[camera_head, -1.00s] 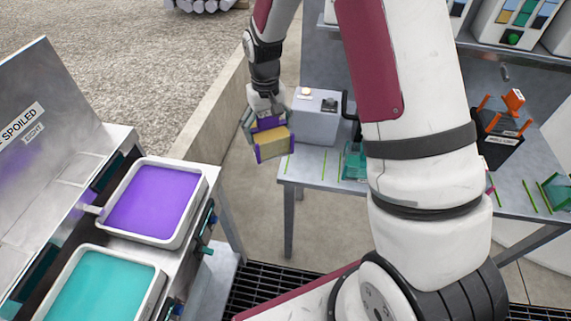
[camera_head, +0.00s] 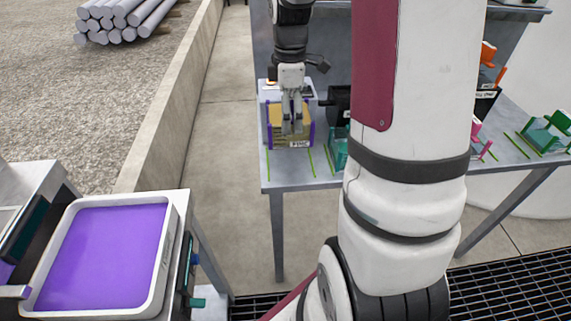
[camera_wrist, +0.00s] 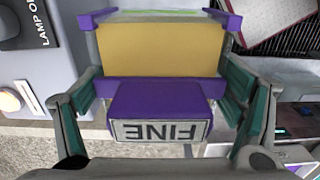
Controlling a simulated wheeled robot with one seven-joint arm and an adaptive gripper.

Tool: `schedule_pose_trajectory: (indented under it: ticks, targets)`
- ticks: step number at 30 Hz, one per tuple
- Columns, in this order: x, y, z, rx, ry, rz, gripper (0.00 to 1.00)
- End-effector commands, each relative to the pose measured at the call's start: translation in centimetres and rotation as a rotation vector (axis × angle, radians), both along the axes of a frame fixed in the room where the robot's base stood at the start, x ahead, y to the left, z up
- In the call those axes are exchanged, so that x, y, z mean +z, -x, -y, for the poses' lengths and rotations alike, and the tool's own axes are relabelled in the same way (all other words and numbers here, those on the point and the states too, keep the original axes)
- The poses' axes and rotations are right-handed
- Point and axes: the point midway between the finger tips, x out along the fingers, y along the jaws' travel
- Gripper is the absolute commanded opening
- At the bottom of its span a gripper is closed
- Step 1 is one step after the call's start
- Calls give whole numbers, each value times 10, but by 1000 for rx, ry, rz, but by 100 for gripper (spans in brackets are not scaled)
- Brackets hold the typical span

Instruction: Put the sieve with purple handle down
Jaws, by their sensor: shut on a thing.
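The sieve (camera_head: 290,122) has a tan mesh face, purple side pieces and a label that reads FINE. It is at the left end of the grey bench (camera_head: 300,178), between green marking lines. My gripper (camera_head: 292,125) points down over it and is shut on it. In the wrist view, the purple handle (camera_wrist: 160,97) with the FINE label lies between my two fingers, with the tan mesh (camera_wrist: 160,50) beyond. I cannot tell whether the sieve's underside touches the bench.
A grey box (camera_head: 270,92) stands just behind the sieve; the wrist view shows its lamp label (camera_wrist: 40,25). A teal sieve (camera_head: 338,150) is close on the right. Pink (camera_head: 480,138) and green (camera_head: 548,130) pieces lie farther right. A purple-filled tray (camera_head: 105,255) is at lower left.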

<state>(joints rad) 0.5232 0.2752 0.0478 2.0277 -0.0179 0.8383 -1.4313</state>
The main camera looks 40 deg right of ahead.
Motion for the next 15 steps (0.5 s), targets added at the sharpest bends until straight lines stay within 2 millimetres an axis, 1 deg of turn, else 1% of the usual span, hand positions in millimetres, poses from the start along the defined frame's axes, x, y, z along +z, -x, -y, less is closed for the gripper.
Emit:
schedule_pose_trajectory:
  ticks: [6,9,15]
  targets:
    - [-36,2,1,12,-3,-6,53]
    - [-51,2,1,11,-1,-3,53]
    - [-65,1,1,11,-1,-1,53]
